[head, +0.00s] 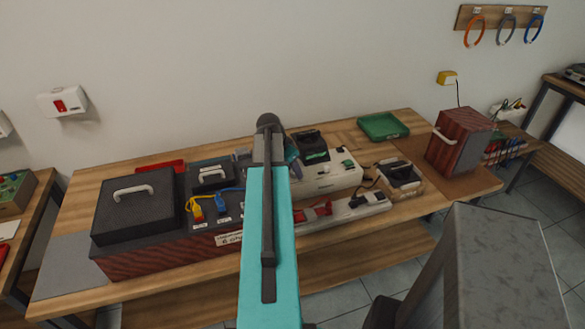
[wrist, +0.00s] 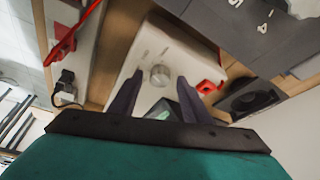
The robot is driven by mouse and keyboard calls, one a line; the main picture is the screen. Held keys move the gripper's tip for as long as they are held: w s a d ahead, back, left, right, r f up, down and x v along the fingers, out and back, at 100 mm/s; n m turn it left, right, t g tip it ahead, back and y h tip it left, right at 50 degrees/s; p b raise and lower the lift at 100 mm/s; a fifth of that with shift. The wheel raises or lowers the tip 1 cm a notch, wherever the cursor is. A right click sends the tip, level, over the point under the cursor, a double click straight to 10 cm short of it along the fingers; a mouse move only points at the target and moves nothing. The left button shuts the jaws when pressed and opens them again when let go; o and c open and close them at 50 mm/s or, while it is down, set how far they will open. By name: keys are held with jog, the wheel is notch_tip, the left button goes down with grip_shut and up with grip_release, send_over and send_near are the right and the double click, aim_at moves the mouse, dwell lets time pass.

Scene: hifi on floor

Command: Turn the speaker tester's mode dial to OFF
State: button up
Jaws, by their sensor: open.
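The speaker tester is a white box (wrist: 132,57), and it also shows in the head view (head: 335,182), partly behind my arm. Its mode dial (wrist: 160,75) is a round grey knob on the top face in the wrist view. Small markings sit near the dial, too small to read, and I cannot tell where it points. My gripper (wrist: 160,79) is open, its two dark fingers reaching toward the box, one on each side of the dial in the picture. I cannot tell whether they touch it. In the head view the fingers are hidden behind my arm.
A red part (wrist: 207,86) sticks out at the tester's right side in the wrist view, near a dark speaker (wrist: 250,97). A white strip with a red clamp (head: 318,212) lies in front of the tester. A green tray (head: 383,126) stands behind right on the wooden bench.

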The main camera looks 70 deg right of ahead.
jog(key=shift+f, duration=0.1)
jog(key=c, duration=1)
jog(key=shift+d, duration=0.15)
jog(key=shift+c, duration=0.2)
